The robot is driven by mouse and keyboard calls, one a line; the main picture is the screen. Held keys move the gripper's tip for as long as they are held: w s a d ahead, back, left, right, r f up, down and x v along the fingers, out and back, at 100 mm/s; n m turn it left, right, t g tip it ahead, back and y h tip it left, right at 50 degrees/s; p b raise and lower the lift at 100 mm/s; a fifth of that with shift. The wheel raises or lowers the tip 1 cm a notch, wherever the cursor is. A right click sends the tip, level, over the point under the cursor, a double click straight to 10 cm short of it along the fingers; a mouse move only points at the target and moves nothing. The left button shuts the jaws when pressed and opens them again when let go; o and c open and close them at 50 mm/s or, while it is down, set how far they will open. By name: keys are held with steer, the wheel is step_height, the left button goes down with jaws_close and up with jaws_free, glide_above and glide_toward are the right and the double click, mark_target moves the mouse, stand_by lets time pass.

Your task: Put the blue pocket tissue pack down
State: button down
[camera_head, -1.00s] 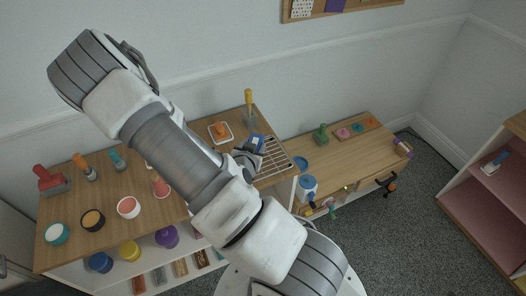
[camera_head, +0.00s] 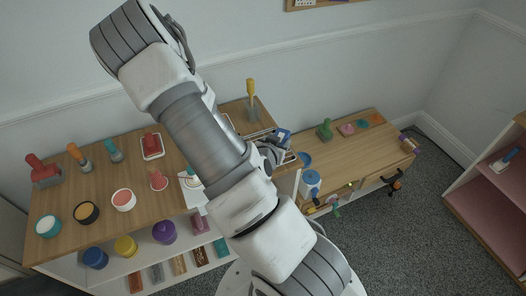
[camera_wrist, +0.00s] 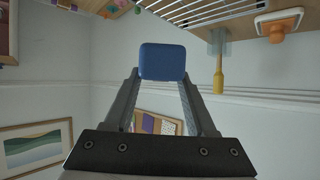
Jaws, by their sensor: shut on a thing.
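The blue pocket tissue pack (camera_wrist: 163,62) is held between the two fingertips of my gripper (camera_wrist: 162,82) in the wrist view. My gripper is shut on it. In the head view the pack (camera_head: 283,135) is a small blue shape at the end of my gripper (camera_head: 274,146), near the right end of the left shelf top. My arm hides part of the gripper and much of the shelf top behind it. The pack appears raised above the wire rack (camera_head: 292,158); whether it touches anything cannot be told.
The left shelf top (camera_head: 100,210) carries stamps and several round pots. A yellow-handled tool (camera_head: 251,95) stands behind the rack.

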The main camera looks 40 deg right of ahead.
steer(key=shift+w+f+b, duration=0.6)
steer(key=shift+f+b, duration=0.05)
steer(key=shift+b, duration=0.5)
steer(key=w+f, duration=0.1)
steer(key=w, duration=0.1)
steer(key=w+f, duration=0.1)
steer(key=w, duration=0.1)
steer(key=w+f, duration=0.1)
steer(key=w, duration=0.1)
steer(key=shift+w+d+f, duration=0.2)
steer(key=shift+w, duration=0.15)
steer(key=shift+f+b, duration=0.65)
steer(key=shift+f, duration=1.35)
steer(key=shift+f, duration=0.1)
steer(key=shift+c, duration=1)
jaws_free()
